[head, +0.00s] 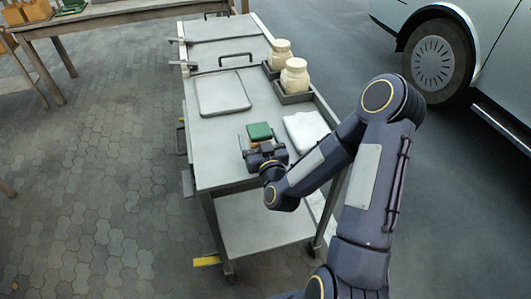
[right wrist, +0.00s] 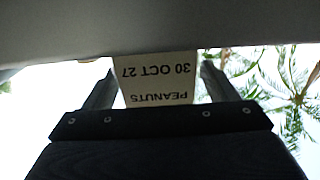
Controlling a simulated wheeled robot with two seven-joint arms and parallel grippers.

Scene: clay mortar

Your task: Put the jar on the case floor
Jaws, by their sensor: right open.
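Two cream jars with lids stand at the right edge of the cart's far half, a nearer jar (head: 294,76) and a farther jar (head: 280,54), each in a dark grey bin. A flat grey rimmed panel (head: 222,93) lies left of them; I cannot tell whether it is the case floor. My right gripper (head: 258,150) is low over the cart's near end, well away from both jars. In the right wrist view its fingers (right wrist: 157,85) are open, with a pale label (right wrist: 157,78) reading "PEANUTS 30 OCT 27" upside down between them. What bears the label is unclear. My left gripper is out of view.
A green block (head: 259,131) lies just beyond my right gripper, and a white folded cloth (head: 305,130) lies to its right. Black handles (head: 236,57) stand up from the grey cart top (head: 215,150). A car is parked at the right.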

